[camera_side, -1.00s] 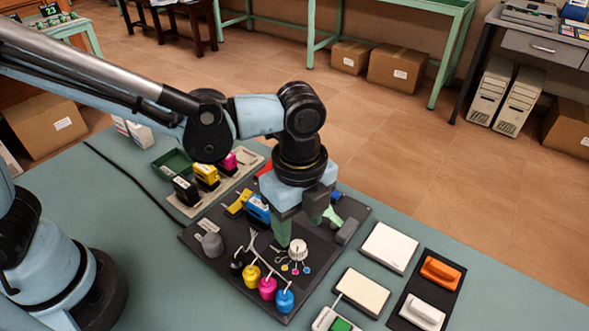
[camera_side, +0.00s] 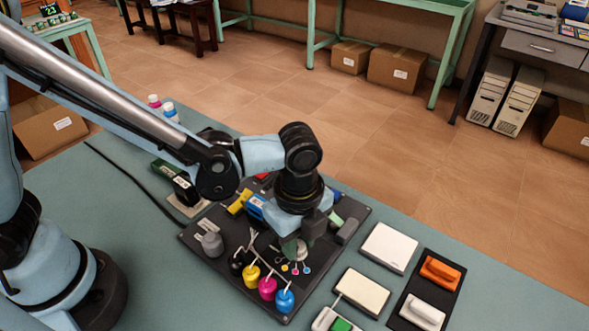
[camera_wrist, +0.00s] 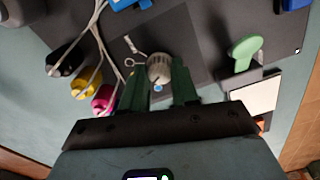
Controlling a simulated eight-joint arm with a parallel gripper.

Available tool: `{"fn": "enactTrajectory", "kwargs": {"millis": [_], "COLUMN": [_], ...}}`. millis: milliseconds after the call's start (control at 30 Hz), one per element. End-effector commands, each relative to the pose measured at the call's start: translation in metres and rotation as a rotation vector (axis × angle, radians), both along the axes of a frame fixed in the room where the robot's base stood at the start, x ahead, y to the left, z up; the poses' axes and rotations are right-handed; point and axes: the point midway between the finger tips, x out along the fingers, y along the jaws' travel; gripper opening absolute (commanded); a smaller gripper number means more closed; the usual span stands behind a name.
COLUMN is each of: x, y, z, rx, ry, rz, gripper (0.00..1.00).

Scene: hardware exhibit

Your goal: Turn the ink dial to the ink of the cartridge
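The ink dial (camera_side: 303,254) is a pale ribbed knob on the dark board, partly hidden by my gripper in the side view. In the wrist view the dial (camera_wrist: 158,68) sits between the tips of my gripper's green fingers (camera_wrist: 159,84). The fingers stand apart on either side of it; firm contact cannot be told. A blue dot (camera_wrist: 158,88) shows beside the dial; its pointer setting is unclear. A blue cartridge (camera_side: 256,207) sits on the board behind my gripper (camera_side: 290,250), and its blue edge (camera_wrist: 130,4) shows at the wrist view's top.
Black (camera_side: 237,265), yellow (camera_side: 251,277), magenta (camera_side: 267,288) and cyan (camera_side: 285,300) bottles with tubes line the board's front. A grey knob (camera_side: 212,244) is at left. A green lever (camera_wrist: 244,50) stands near the dial. White pads (camera_side: 390,247) lie on the right.

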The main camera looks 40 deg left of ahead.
Motion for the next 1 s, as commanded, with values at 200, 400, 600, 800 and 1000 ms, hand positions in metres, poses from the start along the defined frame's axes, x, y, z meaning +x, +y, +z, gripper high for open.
{"fn": "enactTrajectory", "kwargs": {"millis": [200,400,600,800,1000], "x": [-0.0002,-0.0003,-0.0002,-0.0002,-0.0002], "y": [0.0001,0.0001,-0.0001,-0.0003,-0.0003], "z": [0.0002,0.0002,0.0001,0.0,0.0], "rx": [0.0,0.0,0.0,0.0,0.0], "ry": [0.001,0.001,0.002,0.002,0.002], "rz": [0.0,0.021,0.111,0.25,0.384], "gripper": [0.0,0.0,0.0,0.0,0.0]}}
